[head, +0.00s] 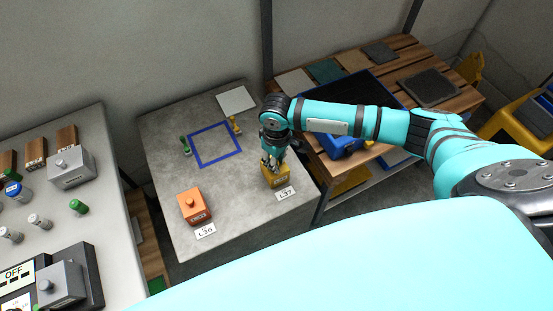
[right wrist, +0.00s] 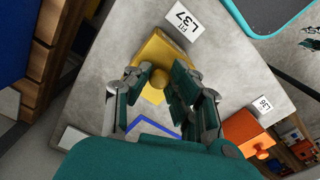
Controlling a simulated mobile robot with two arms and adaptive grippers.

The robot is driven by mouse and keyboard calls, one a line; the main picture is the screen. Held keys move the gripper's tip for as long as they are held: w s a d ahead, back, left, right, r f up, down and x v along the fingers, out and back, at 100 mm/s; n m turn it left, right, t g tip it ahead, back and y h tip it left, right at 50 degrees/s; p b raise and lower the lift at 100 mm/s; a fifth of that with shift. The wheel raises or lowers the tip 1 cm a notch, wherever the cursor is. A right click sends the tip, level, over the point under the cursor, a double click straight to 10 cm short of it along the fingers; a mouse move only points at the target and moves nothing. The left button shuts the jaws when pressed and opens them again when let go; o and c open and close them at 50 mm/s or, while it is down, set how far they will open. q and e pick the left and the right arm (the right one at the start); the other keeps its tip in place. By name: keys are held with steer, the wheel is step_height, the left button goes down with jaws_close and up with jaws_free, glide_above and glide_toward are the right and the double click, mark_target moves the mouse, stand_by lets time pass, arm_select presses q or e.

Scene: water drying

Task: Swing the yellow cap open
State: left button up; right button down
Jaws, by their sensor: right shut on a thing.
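The yellow cap (head: 279,182) is a boxy yellow block on the grey table (head: 240,222), beside the L37 label. In the right wrist view the yellow cap (right wrist: 172,50) has a round knob (right wrist: 160,78) on its face. My right gripper (head: 270,161) reaches down onto the yellow cap from above. In the right wrist view its fingers (right wrist: 161,80) are closed around the knob, one on each side. The fingers partly hide the cap. The cap looks shut, though its hinge cannot be made out. My left gripper is not in view.
An orange block (head: 194,206) with a knob stands near the L36 label (head: 205,230) on the same table. A wooden shelf (head: 400,62) stands at the right.

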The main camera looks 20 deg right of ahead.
steer(key=shift+w+r, duration=0.15)
steer(key=shift+w+a+r+g+p, duration=0.1)
steer(key=shift+w+r+g+p, duration=0.35)
steer(key=shift+w+g+p, duration=0.25)
steer(key=shift+w+r+g+p, duration=0.2)
steer(key=shift+w+g+p, duration=0.15)
steer(key=shift+w+g, duration=0.4)
steer(key=shift+w+r, duration=0.2)
steer(key=shift+w, duration=0.8)
steer(key=shift+w+r, duration=0.15)
steer(key=shift+w, duration=0.85)
